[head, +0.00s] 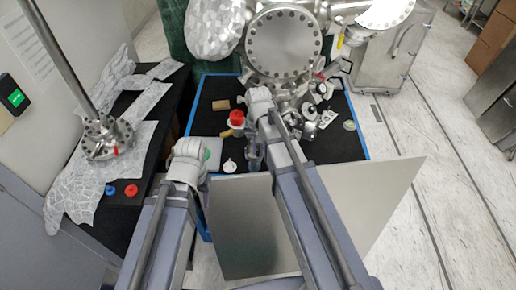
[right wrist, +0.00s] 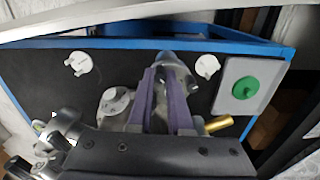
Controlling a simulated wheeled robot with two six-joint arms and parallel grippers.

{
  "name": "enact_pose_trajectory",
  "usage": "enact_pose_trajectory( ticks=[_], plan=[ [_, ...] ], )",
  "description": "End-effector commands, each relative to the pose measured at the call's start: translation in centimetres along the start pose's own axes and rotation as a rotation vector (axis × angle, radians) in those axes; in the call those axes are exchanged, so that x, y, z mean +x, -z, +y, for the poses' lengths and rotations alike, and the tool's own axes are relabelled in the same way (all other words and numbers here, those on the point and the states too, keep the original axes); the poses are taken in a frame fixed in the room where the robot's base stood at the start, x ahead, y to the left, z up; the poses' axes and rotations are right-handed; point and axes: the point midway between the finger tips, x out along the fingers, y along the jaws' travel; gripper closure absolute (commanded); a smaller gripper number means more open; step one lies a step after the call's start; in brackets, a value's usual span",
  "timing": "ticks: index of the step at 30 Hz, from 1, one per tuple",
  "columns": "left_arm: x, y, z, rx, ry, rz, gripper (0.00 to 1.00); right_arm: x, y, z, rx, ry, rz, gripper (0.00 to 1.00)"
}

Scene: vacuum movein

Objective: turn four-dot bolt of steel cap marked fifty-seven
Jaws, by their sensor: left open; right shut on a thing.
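My right gripper (head: 252,158) reaches down over the black table top; its purple fingers (right wrist: 162,105) show in the right wrist view. They are shut around a grey steel part (right wrist: 176,68), mostly hidden between them. A round steel piece with a raised centre (right wrist: 115,104) lies beside the fingers. White caps with small markings lie on the table, one on the left (right wrist: 79,63) and one on the right (right wrist: 207,66). I cannot read a fifty-seven or make out a four-dot bolt. My left gripper (head: 204,184) is open near the table's left edge, its fingers mostly hidden by its wrist.
A grey plate with a green disc (right wrist: 248,88) lies near a brass cylinder (right wrist: 218,124). A red part (head: 237,117) and a brown block (head: 221,104) lie farther back. The steel chamber (head: 284,42) rises behind. A flanged steel column (head: 107,138) stands on the left bench.

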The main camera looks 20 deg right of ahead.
Motion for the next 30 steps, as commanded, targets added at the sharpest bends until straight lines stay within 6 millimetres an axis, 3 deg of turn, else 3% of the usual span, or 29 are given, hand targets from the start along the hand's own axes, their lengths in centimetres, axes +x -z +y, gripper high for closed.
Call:
enact_pose_trajectory(
  ticks=[10,11,18,30],
  plan=[
    [0.0,0.0,0.0,0.0,0.0,0.0,0.52,0.0,0.0,0.01,0.001,0.0,0.0,1.0],
    [0.0,0.0,0.0,0.0,0.0,0.0,0.52,0.0,0.0,0.01,0.0,0.0,0.0,0.79],
    [0.0,0.0,0.0,0.0,0.0,0.0,0.52,0.0,-0.01,0.01,0.0,0.0,0.0,0.52],
    [-0.47,-0.03,-0.05,0.0,0.0,0.0,0.52,-0.47,-0.01,0.0,0.0,0.0,0.0,0.52]
  ],
)
